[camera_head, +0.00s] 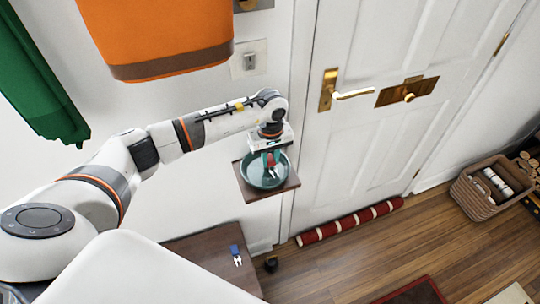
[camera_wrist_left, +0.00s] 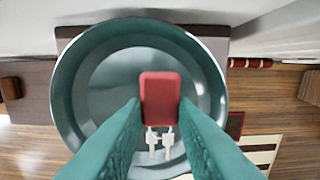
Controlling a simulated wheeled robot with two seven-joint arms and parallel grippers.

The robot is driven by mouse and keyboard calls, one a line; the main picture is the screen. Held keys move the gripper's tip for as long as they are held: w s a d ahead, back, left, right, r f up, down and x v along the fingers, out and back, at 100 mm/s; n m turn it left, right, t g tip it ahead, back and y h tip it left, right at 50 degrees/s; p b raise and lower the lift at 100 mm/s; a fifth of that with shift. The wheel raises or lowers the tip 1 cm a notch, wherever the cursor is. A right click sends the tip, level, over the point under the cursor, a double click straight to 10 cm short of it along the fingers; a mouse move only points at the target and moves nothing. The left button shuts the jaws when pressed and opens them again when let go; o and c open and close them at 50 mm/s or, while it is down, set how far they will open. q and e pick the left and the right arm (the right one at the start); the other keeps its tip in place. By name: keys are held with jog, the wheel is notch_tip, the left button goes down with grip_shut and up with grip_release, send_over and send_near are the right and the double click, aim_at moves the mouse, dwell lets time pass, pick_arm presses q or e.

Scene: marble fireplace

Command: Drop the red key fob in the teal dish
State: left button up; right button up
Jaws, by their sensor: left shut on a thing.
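The red key fob (camera_wrist_left: 161,98) with white keys hanging from it is held between the teal fingers of my left gripper (camera_wrist_left: 161,112). In the head view the fob shows as a small red spot (camera_head: 271,160) below the gripper (camera_head: 271,157). The teal dish (camera_head: 252,177) sits on a small dark wall shelf (camera_head: 267,196). In the left wrist view the round dish (camera_wrist_left: 72,85) lies behind the fob, and the fob overlaps its interior. I cannot tell the exact height of the fob above the dish. My right gripper is out of view.
A white door (camera_head: 360,150) with a brass handle (camera_head: 345,95) stands right of the shelf. A lower brown surface (camera_head: 205,250) carries a blue-tagged key set (camera_head: 236,254). Orange (camera_head: 160,35) and green (camera_head: 35,80) cloths hang at upper left. A basket (camera_head: 485,195) stands far right.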

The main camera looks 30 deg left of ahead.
pick_arm(q)
jog(key=shift+w+a+f+p, duration=0.1)
jog(key=shift+f+p, duration=0.2)
jog(key=shift+p, duration=0.05)
jog(key=shift+f, duration=0.2)
jog(key=shift+f, duration=0.1)
jog(key=shift+w+f+b, duration=0.1)
jog(key=shift+f+b, duration=0.25)
jog(key=shift+b, duration=0.2)
jog(key=o, duration=1)
jog(key=shift+r, duration=0.1)
